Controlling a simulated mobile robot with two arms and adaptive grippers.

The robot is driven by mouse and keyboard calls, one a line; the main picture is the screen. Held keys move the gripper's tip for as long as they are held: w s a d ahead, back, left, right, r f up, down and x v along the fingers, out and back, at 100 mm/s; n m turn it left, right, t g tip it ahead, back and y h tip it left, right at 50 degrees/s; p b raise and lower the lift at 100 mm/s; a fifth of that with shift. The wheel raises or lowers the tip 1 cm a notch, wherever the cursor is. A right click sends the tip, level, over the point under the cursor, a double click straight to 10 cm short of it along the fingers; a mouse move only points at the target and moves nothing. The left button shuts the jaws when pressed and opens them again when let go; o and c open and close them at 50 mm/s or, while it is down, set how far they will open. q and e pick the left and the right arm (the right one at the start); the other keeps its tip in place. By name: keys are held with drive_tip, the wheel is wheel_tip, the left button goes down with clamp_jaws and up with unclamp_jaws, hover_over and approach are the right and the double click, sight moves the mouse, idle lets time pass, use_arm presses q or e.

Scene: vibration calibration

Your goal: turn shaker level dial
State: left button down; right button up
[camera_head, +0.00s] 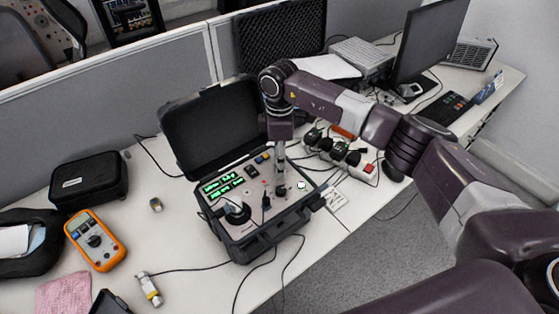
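The shaker unit is an open black case (254,248) on the desk, with its lid raised behind it. Its grey panel carries lit green displays (222,186), small buttons, a black round shaker mount (237,212) at the front left and a small upright black part (266,201) in the middle. A dark knob (281,190), which looks like the level dial, sits on the right half of the panel. My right gripper (281,180) points straight down at this knob, at or just above it. Its fingers look narrow and close together; contact and grip are too small to tell. My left gripper is out of view.
A power strip (369,172) with several plugs lies right of the case, near my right arm. An orange multimeter (95,240), a black pouch (88,181) and a cabled sensor (150,290) lie to the left. A monitor (431,38) stands behind my arm. Cables cross the desk's front edge.

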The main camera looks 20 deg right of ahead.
wheel_tip(320, 180, up, 12)
drive_tip(key=shift+w, duration=0.3)
drive_tip(key=shift+f, duration=0.15)
idle(0.4)
